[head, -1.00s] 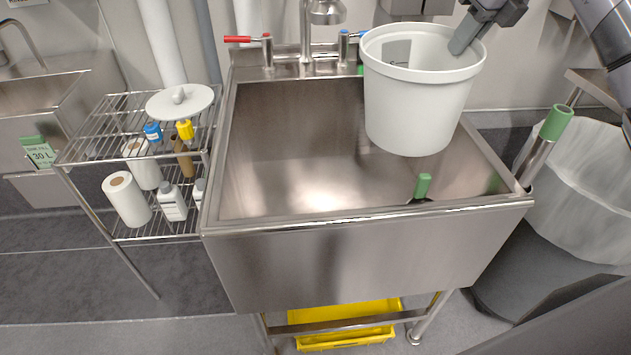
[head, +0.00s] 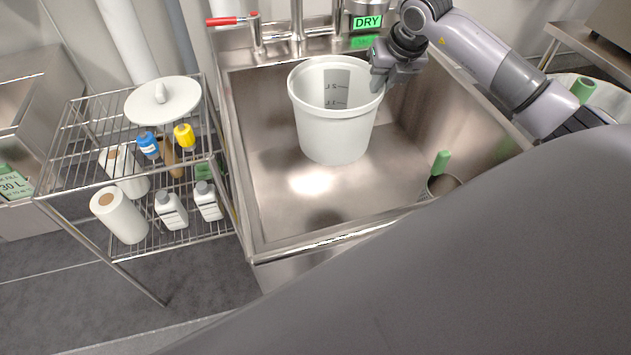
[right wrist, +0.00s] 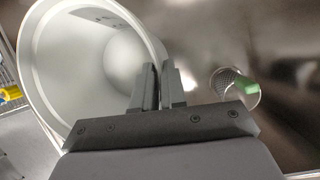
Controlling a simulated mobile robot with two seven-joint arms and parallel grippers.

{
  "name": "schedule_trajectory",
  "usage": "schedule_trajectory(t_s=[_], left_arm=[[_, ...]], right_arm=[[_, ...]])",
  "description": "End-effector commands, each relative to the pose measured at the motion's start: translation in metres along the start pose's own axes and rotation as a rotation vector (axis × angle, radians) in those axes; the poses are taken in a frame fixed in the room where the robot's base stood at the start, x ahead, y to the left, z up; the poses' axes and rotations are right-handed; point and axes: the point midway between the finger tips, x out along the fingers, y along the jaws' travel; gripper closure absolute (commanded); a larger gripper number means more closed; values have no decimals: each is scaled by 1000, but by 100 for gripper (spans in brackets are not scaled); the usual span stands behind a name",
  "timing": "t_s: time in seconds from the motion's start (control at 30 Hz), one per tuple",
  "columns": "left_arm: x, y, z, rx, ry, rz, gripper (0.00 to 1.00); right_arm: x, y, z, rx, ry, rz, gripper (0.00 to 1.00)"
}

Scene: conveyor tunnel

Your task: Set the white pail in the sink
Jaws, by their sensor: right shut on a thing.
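The white pail (head: 336,136) is upright over the steel sink (head: 262,190), inside the basin's outline in the head view. I cannot tell whether its base touches the sink floor. Its inside shows litre marks and looks empty. My right gripper (head: 380,84) is shut on the pail's right rim. In the right wrist view the two fingers (right wrist: 158,88) pinch the wall of the pail (right wrist: 95,60). My left gripper is not in view.
A strainer with a green handle (head: 441,162) stands at the basin's right front; it also shows in the right wrist view (right wrist: 236,88). Taps with a red lever (head: 232,20) and a DRY sign (head: 367,22) are behind. A wire rack (head: 85,170) with bottles stands left.

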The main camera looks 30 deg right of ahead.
Motion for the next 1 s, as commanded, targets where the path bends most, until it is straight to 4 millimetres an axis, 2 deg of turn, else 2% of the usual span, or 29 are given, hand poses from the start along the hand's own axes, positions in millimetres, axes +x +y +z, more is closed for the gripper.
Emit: schedule_trajectory(t_s=[0.1,0.23,0.7,1.0], left_arm=[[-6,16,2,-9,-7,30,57],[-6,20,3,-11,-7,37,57],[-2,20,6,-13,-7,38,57],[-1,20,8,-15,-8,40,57]], right_arm=[[3,-1,-4,15,-6,-3,100],[20,-3,-12,20,-1,-4,100],[129,-16,-58,20,-1,-3,100],[158,-20,-69,19,-3,-3,100]])
